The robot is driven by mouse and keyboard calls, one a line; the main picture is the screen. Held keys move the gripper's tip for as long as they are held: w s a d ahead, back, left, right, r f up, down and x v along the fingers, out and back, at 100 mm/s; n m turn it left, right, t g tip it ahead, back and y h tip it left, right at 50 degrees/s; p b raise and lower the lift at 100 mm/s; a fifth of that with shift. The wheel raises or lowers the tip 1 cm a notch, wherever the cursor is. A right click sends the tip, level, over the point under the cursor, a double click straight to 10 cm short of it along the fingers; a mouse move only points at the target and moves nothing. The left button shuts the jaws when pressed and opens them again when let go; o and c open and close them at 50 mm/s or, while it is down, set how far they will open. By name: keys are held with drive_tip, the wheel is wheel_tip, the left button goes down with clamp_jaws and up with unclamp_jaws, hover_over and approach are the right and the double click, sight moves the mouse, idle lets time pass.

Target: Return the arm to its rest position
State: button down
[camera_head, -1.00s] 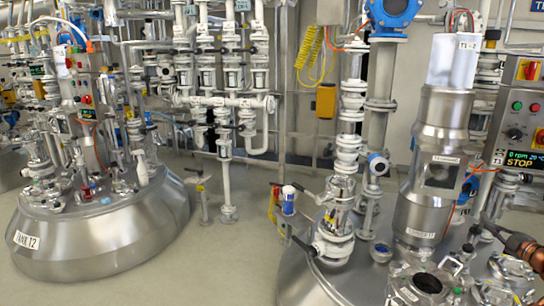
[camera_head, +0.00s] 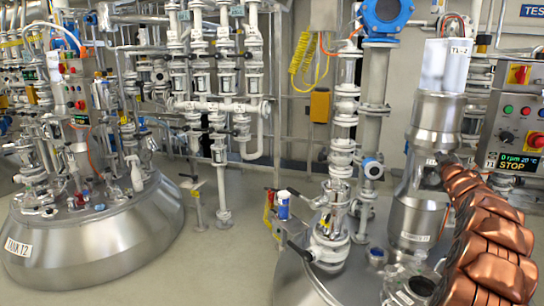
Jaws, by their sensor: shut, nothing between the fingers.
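My copper-coloured arm (camera_head: 490,240) rises from the lower right corner and reaches up and left. At its far end my gripper (camera_head: 439,159) shows as a small dark tip, shut and empty. The tip is in front of the steel column (camera_head: 436,125) in the picture, near the column's dark window. I cannot tell whether it touches the column. The arm hides much of the right side of the near vessel's lid.
The near steel vessel (camera_head: 300,285) has several fittings and an open port (camera_head: 421,287). A control panel (camera_head: 518,140) reading STOP stands behind the arm. A white pipe stack (camera_head: 343,130) is left of the column. Tank 12 (camera_head: 100,245) stands left, with bare floor (camera_head: 225,265) between.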

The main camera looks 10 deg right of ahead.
drive_tip(key=s+a+f+m+g+y, duration=0.1)
drive_tip(key=a+f+g, duration=0.1)
drive_tip(key=a, duration=0.7)
drive_tip(key=s+a+f+m+g, duration=0.1)
drive_tip(key=a+f+m+g, duration=0.15)
drive_tip(key=a, duration=0.65)
drive_tip(key=s+a+f+g+y, duration=0.1)
drive_tip(key=s+a+f+g, duration=0.15)
drive_tip(key=s+a, duration=0.45)
drive_tip(key=s+a+f+g+y, duration=0.2)
drive_tip(key=s+a+f, duration=0.15)
drive_tip(key=a, duration=0.45)
drive_tip(key=s+a+f+g+y, duration=0.1)
drive_tip(key=s+a+f+g, duration=0.45)
drive_tip(key=s, duration=0.85)
drive_tip(key=s+a+f+n+g+y, duration=0.1)
drive_tip(key=s+a+g+y, duration=0.1)
drive_tip(key=s+a, duration=1)
drive_tip(key=s+a+f+g+y, duration=0.1)
drive_tip(key=s+a+f+g, duration=0.3)
drive_tip(key=s, duration=1.3)
wheel_tip(320, 180, up, 20)
drive_tip(key=t+p, duration=0.2)
drive_tip(key=p, duration=1.5)
drive_tip(key=shift+w+a+f, duration=0.15)
drive_tip(key=shift+a, duration=0.25)
